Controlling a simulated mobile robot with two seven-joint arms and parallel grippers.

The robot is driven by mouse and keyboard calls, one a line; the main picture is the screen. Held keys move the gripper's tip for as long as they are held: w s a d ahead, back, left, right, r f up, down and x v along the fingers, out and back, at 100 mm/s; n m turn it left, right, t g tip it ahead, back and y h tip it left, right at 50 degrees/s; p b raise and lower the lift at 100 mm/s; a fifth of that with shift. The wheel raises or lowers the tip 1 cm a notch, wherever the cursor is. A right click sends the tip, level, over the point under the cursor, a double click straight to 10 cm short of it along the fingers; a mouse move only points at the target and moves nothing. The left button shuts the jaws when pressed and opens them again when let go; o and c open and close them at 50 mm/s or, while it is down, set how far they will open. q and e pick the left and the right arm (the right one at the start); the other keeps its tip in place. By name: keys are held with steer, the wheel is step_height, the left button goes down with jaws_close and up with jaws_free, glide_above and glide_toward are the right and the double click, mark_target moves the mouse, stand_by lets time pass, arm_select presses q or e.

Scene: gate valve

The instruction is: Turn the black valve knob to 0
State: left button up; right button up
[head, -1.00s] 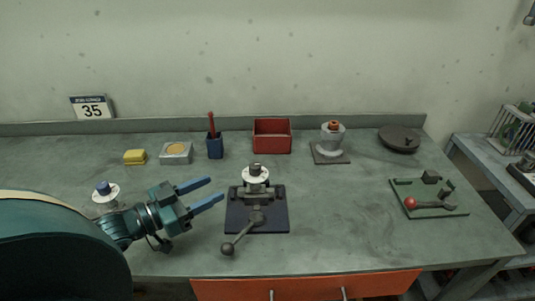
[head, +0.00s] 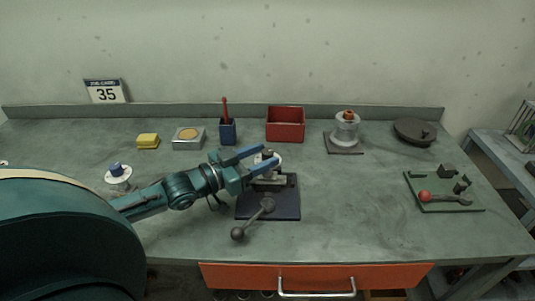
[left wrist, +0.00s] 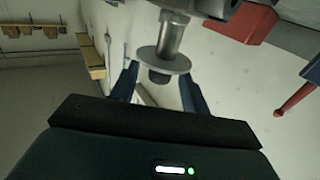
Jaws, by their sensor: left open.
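The black valve knob (head: 267,153) tops a white dial disc on a metal fixture with a dark blue base plate (head: 284,208). My left gripper (head: 269,159) is open at the knob, one finger on the far side and one on the near side. In the left wrist view the dark knob (left wrist: 159,77) and round disc (left wrist: 164,59) on a metal stem show between the two open fingers (left wrist: 160,88). I cannot tell whether a finger touches the knob. The dial's marks are too small to read. My right gripper is not in view.
A lever with a ball end (head: 238,233) sticks out in front of the fixture. A blue knob on a disc (head: 116,169) stands left. Bare bench lies right of the fixture.

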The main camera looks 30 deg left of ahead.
arm_select(q)
steer(key=shift+x, duration=1.1)
steer(key=shift+c, duration=0.6)
steer(key=c, duration=0.8)
steer(key=shift+c, duration=0.2)
